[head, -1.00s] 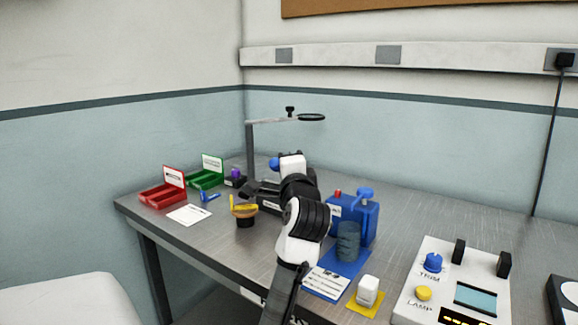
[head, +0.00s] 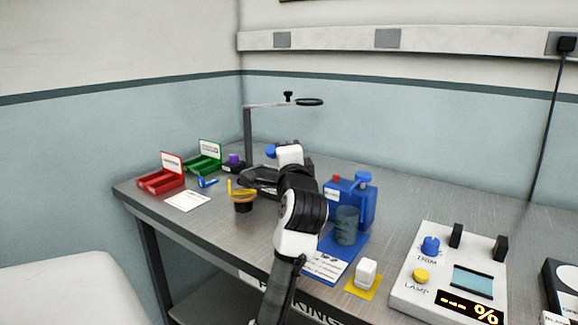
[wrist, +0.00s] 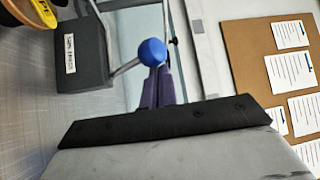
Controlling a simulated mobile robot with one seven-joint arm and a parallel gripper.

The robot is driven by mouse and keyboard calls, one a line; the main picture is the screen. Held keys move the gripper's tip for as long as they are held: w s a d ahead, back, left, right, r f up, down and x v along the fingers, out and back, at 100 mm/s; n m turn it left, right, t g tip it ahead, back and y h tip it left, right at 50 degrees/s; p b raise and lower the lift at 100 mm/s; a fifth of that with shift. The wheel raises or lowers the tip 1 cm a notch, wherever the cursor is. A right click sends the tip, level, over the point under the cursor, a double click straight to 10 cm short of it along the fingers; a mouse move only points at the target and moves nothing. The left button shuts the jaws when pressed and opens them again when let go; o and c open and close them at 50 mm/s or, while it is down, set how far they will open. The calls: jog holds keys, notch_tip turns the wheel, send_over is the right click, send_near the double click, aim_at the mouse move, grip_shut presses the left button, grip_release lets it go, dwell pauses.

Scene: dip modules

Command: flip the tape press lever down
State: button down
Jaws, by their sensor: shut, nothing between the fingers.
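The tape press (wrist: 82,48) is a dark grey block with a white label at the upper left of the wrist view. Its lever is a thin rod ending in a blue ball knob (wrist: 152,52), and it stands raised from the press. My gripper (wrist: 158,72) is shut and empty, its purple-grey fingertips right at the knob in the picture; I cannot tell whether they touch. In the head view the knob (head: 270,151) shows just left of my white wrist part. My arm hides most of the press and the fingers there.
A yellow tape roll on a dark holder (head: 243,200) stands left of my arm. Red (head: 163,183) and green (head: 203,167) trays lie farther left. A lamp-like stand (head: 248,135) rises behind. A blue device (head: 358,200) and a white control box (head: 410,290) stand right.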

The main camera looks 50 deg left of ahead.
jog(key=b+v, duration=0.1)
jog(key=v, duration=1.2)
jog(key=shift+d, duration=0.1)
